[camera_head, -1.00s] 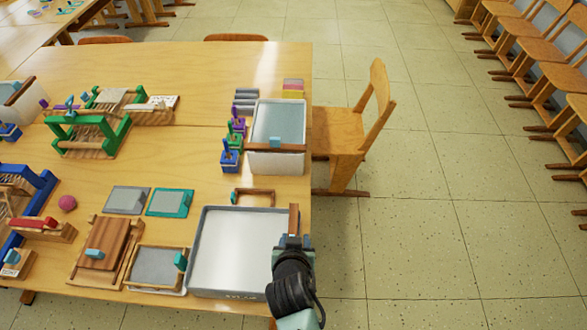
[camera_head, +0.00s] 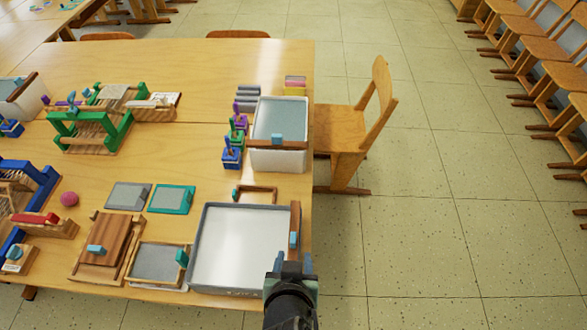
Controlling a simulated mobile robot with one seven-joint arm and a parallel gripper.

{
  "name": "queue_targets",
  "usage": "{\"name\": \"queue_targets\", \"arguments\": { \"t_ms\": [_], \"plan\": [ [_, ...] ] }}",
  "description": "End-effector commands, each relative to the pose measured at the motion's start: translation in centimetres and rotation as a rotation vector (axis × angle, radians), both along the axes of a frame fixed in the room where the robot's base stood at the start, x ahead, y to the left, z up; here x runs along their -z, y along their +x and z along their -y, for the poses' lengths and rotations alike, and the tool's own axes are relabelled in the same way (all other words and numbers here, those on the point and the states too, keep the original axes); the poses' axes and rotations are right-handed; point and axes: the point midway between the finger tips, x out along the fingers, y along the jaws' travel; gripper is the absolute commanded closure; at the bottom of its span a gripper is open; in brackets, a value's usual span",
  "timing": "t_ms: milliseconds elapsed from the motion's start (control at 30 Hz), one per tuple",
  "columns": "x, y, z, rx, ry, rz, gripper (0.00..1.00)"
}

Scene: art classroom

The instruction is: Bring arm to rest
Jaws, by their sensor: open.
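My gripper (camera_head: 293,264) is at the near right corner of the work table (camera_head: 180,65), pointing away from me toward the table. Its two fingers are apart, with nothing visible between them. Just beyond it, a wooden bar with a light blue handle (camera_head: 295,218) lies along the right rim of a grey-rimmed white tray (camera_head: 195,262). A small gap shows between the bar and my fingertips. My wrist hides part of the floor and possibly the table corner.
A white bin (camera_head: 278,161) with a wooden bar stands behind the tray. Screens, wooden frames and small looms cover the table's left side. A wooden chair (camera_head: 340,130) stands at the table's right edge. The tiled floor (camera_head: 430,220) to the right is clear.

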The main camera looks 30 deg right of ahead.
Motion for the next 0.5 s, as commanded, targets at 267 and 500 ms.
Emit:
{"name": "queue_targets", "arguments": {
  "t_ms": [267, 500],
  "plan": [
    [-0.83, -0.71, -0.47, 0.001, 0.001, 0.0, 0.53],
    [-0.81, -0.68, -0.47, 0.001, 0.001, 0.0, 0.53]
  ]
}}
